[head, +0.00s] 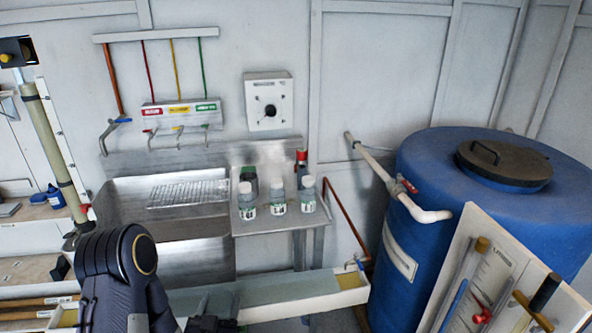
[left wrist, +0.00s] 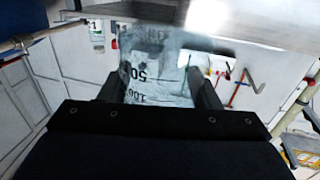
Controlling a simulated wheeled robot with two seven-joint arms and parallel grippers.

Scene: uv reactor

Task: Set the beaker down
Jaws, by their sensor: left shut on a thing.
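The beaker (left wrist: 155,68) is clear, with dark printed volume marks that appear turned over in the left wrist view. My left gripper (left wrist: 158,92) is shut on it, with one dark finger on each side. In the head view, only part of my left gripper (head: 214,324) shows at the bottom edge, and I cannot make out the beaker there. A grey metal surface (left wrist: 250,18) lies close to the beaker in the wrist view; I cannot tell whether they touch. My right gripper is not in view.
A steel sink (head: 135,225) with a wire rack (head: 188,193) stands at the wall. Three labelled bottles (head: 278,196) stand on the steel side shelf (head: 262,226). A large blue tank (head: 460,250) and a tilted tool board (head: 500,285) fill the right side.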

